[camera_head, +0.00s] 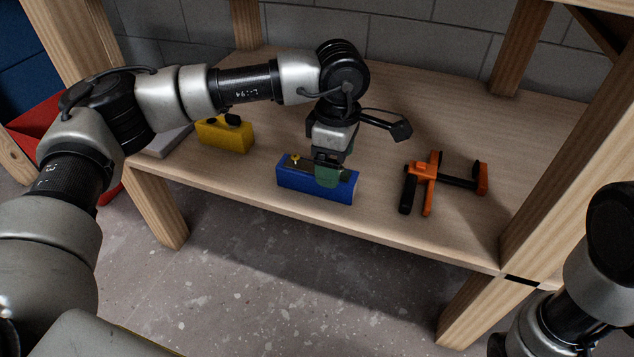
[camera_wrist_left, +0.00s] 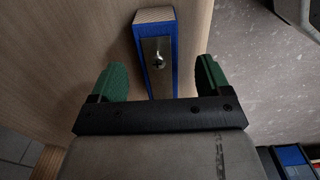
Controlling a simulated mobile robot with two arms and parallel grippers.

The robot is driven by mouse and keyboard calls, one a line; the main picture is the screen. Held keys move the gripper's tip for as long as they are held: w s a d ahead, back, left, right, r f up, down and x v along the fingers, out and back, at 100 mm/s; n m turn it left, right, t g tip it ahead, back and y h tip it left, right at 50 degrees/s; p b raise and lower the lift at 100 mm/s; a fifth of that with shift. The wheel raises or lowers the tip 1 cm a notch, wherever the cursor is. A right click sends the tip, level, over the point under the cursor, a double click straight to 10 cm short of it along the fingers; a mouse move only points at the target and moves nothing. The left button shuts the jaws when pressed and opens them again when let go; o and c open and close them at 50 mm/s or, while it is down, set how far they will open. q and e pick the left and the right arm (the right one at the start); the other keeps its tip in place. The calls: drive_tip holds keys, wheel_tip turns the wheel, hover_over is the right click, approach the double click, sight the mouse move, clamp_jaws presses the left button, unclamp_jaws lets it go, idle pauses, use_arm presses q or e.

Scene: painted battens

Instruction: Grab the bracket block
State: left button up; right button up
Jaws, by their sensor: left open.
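The bracket block is a blue batten (camera_head: 300,182) lying near the front edge of the wooden shelf, with a metal plate and a small yellow piece on top. In the left wrist view the blue batten (camera_wrist_left: 173,75) shows a bare wood end and a screw in its plate. My left gripper (camera_head: 328,175), with green fingertips, is over the right part of the batten and hides some of it. In the left wrist view the left gripper (camera_wrist_left: 161,64) is open, one finger on each side of the batten, with gaps on both sides. My right gripper is out of view.
A yellow block (camera_head: 225,136) with black knobs lies to the left, beside a grey item (camera_head: 167,140). An orange and black clamp (camera_head: 430,185) lies to the right. Wooden posts (camera_head: 565,150) frame the shelf. The shelf behind the batten looks clear.

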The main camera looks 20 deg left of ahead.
use_arm(q)
wheel_tip(320, 180, down, 5)
drive_tip(key=b, duration=0.4)
drive_tip(key=shift+w, duration=0.15)
drive_tip(key=c, duration=1.1)
drive_tip(key=shift+r, duration=0.1)
